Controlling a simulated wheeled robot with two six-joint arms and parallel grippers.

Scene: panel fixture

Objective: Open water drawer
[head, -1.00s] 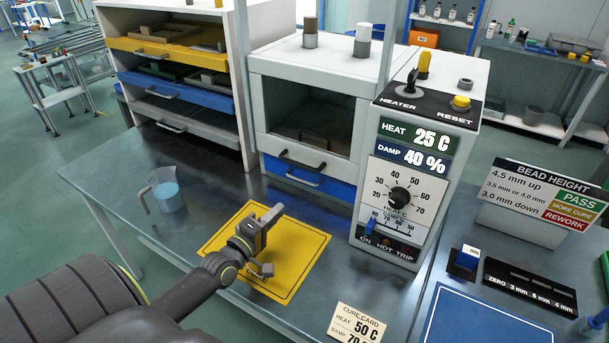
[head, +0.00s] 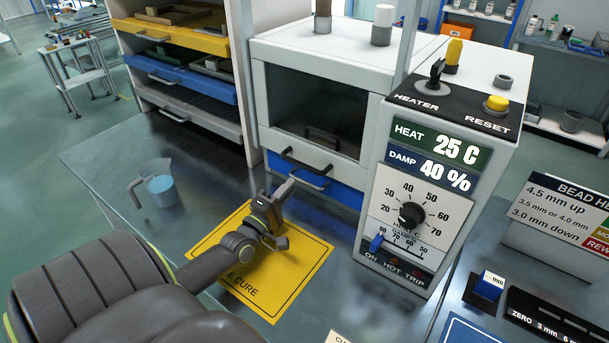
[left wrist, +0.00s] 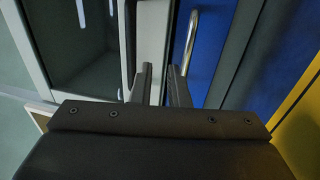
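The blue drawer (head: 347,194) is at the bottom of the white curing cabinet (head: 262,98) and looks closed, with a bar handle (head: 308,183) across its front. In the left wrist view, the blue drawer front (left wrist: 215,45) and its pale handle (left wrist: 190,42) lie just beyond the fingertips, to their right. My left gripper (head: 286,215) is open and empty above the yellow mat, in front of the drawer. Its two fingers also show in the left wrist view (left wrist: 161,72), with a gap between them and apart from the handle. My right gripper is not in view.
A yellow mat (head: 285,285) lies under my left gripper. A beaker of blue liquid (head: 160,187) stands to the left. The control box (head: 395,262) stands right of the drawer. A dark handle (head: 302,162) on the cabinet door sits just above the drawer handle.

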